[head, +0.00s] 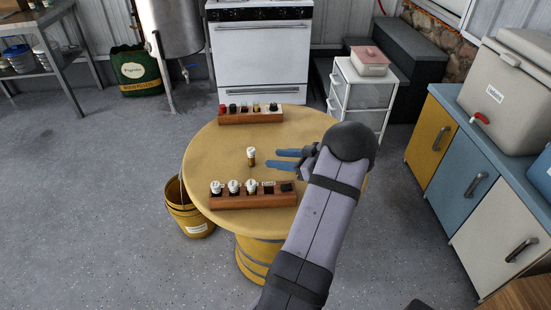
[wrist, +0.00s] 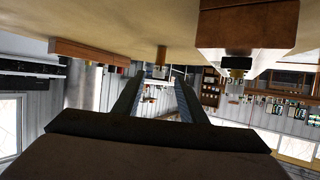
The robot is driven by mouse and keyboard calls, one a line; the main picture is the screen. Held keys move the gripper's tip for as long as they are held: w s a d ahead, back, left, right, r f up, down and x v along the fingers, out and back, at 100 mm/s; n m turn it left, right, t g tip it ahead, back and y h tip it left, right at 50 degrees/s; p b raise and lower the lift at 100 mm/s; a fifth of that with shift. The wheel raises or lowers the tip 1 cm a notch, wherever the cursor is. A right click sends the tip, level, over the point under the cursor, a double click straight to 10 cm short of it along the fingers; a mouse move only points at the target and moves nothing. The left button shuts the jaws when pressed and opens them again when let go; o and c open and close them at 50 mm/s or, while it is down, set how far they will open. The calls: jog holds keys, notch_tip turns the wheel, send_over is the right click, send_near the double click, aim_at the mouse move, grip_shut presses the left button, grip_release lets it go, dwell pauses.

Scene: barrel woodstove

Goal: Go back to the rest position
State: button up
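My gripper (head: 277,159) reaches in over the round yellow table (head: 215,150) from the right, its two blue fingers pointing left. The fingers are apart with nothing between them; they also show apart in the wrist view (wrist: 158,80). A small amber bottle with a pale cap (head: 251,157) stands upright on the table, a little left of the fingertips and clear of them. It also shows beyond the fingers in the wrist view (wrist: 160,60), where the picture is upside down.
A wooden rack (head: 240,203) with several white-capped bottles stands at the table's front. Another rack (head: 250,118) with small bottles stands at the back. A yellow bucket (head: 188,212) is on the floor left of the table. A white drawer cart (head: 362,93) stands behind right.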

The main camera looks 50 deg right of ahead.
dwell(0.3)
jog(key=w+r+h, duration=0.3)
jog(key=w, duration=0.5)
jog(key=w+a+r+m+g+h+p, duration=0.1)
jog(key=w+a+g, duration=0.15)
jog(key=a, duration=0.55)
jog(key=w+a+r+m+g+h, duration=0.1)
jog(key=w+a+g+h, duration=0.1)
jog(key=w+a, duration=0.35)
jog(key=s+a+f+g+y+b, duration=0.1)
jog(key=s+a+f+g+y, duration=0.2)
jog(key=s+a, duration=1.1)
jog(key=s+a+f+g+y, duration=0.1)
jog(key=s+a+f+g, duration=0.35)
jog(key=s+a, duration=1)
notch_tip(320, 180, up, 16)
jog(key=d+g+p, duration=0.1)
jog(key=p, duration=1.2)
jog(key=shift+f+p, duration=0.25)
jog(key=shift+p, duration=0.15)
jog(key=shift+f, duration=0.1)
